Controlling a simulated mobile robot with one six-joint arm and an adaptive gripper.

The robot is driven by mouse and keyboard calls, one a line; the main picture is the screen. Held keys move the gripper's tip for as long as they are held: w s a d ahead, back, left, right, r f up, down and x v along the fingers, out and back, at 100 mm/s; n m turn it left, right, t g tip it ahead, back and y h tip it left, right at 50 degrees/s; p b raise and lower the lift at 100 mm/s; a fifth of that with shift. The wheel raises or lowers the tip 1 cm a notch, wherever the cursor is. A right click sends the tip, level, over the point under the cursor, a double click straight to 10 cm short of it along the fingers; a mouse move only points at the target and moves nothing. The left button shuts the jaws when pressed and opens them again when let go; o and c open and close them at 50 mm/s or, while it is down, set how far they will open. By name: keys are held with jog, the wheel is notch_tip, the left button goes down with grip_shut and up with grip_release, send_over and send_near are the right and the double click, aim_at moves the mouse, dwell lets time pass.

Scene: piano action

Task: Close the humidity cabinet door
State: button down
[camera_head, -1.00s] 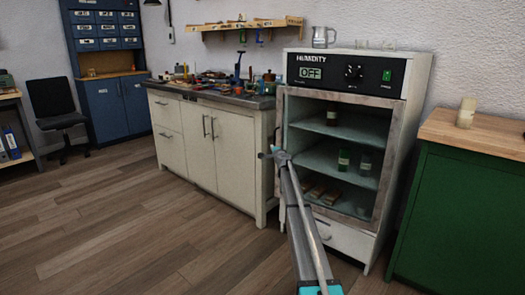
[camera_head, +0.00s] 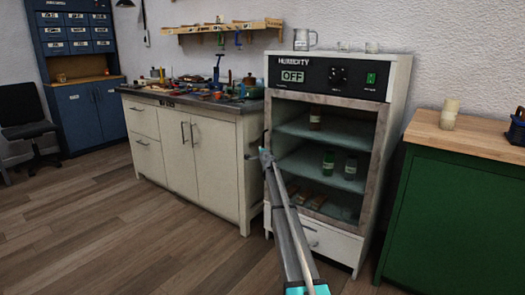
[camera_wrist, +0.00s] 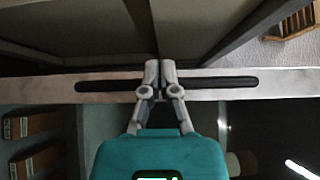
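The humidity cabinet (camera_head: 395,85) is white with a black panel reading OFF. Its door (camera_head: 372,170) has a worn metal frame around a clear pane, with shelves and jars showing behind it. The door lies along the cabinet front; whether a small gap remains I cannot tell. My gripper (camera_head: 266,157) is at the door's left side at mid height. In the wrist view my gripper (camera_wrist: 160,72) has its fingers together, tips over a metal frame bar (camera_wrist: 280,84) with a dark slot. Nothing shows between the fingers. Contact with the bar is unclear.
A white workbench (camera_head: 215,160) cluttered with tools stands left of the cabinet. A green cabinet with a wooden top (camera_head: 450,215) stands to the right. A glass jug (camera_head: 304,39) is on the cabinet top. The wooden floor (camera_head: 120,230) at front left is clear.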

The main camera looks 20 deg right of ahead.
jog(key=s+a, duration=0.9)
jog(key=a, duration=0.1)
jog(key=shift+s, duration=0.35)
jog(key=shift+a, duration=0.1)
dwell(0.4)
